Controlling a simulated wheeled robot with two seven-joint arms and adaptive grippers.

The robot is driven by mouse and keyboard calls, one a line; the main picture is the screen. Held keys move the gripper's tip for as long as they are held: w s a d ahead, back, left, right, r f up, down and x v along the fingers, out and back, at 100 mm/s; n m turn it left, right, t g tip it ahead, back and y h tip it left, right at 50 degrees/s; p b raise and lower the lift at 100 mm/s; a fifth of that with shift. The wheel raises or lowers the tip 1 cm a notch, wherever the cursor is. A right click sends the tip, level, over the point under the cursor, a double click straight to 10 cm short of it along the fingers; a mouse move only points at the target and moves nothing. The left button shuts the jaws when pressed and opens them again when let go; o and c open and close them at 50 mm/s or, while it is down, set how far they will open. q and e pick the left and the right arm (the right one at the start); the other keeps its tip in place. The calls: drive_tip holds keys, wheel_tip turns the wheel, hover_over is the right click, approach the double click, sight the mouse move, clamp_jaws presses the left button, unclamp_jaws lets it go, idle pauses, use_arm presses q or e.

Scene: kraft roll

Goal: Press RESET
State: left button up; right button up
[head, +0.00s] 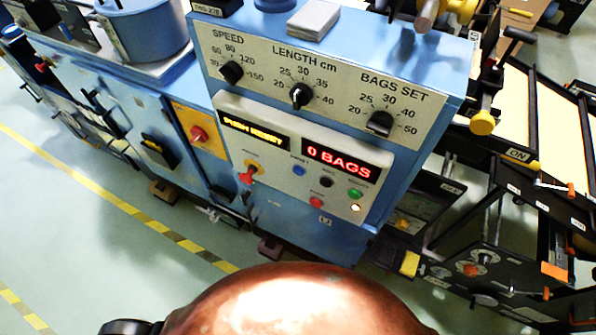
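The control panel (300,165) is on the front of a blue machine, tilted in the head view. Its left display (254,135) shows yellow text reading PUSH RESET. Its right display (340,163) reads 0 BAGS in red. Below the displays are a blue button (298,170), a black button (326,182), a green button (355,194), a red button (316,202) and a small pale lit one (355,208). The small labels by the buttons are too small to read, so I cannot tell which is RESET. Neither of my grippers is in view.
Above are SPEED (231,71), LENGTH (300,96) and BAGS SET (379,122) knobs. A red knob on yellow (248,174) sits left of the buttons. Black-framed machinery (480,250) stands right. Open floor (90,235) with yellow-black tape lies left.

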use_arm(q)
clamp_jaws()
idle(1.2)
